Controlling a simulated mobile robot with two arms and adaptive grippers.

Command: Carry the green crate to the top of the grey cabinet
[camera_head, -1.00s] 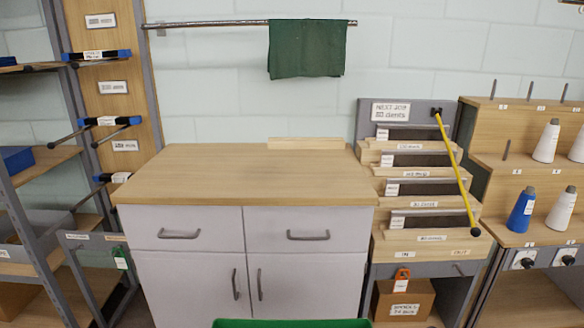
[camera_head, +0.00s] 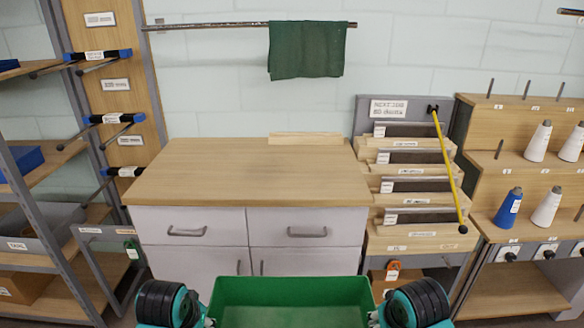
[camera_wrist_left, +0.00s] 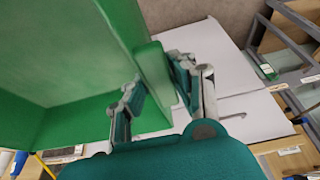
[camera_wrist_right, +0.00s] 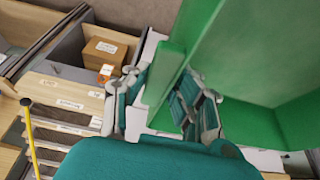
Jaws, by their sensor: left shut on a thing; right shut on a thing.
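The green crate (camera_head: 292,288) is low in the middle of the head view, in front of the grey cabinet, and its inside looks empty. The grey cabinet (camera_head: 203,225) has a bare wooden top (camera_head: 240,175), drawers and doors. My left gripper (camera_wrist_left: 158,88) is shut on the crate's wall (camera_wrist_left: 155,75) in the left wrist view. My right gripper (camera_wrist_right: 158,100) is shut on the crate's opposite wall (camera_wrist_right: 172,65) in the right wrist view. In the head view the fingertips are hidden; only my wrists show beside the crate.
A low wooden strip (camera_head: 305,138) lies along the back of the cabinet top. A stepped rack (camera_head: 410,185) with a yellow rod (camera_head: 447,170) stands close on the right. Shelving (camera_head: 50,200) stands on the left. A green cloth (camera_head: 307,50) hangs from a wall rail above.

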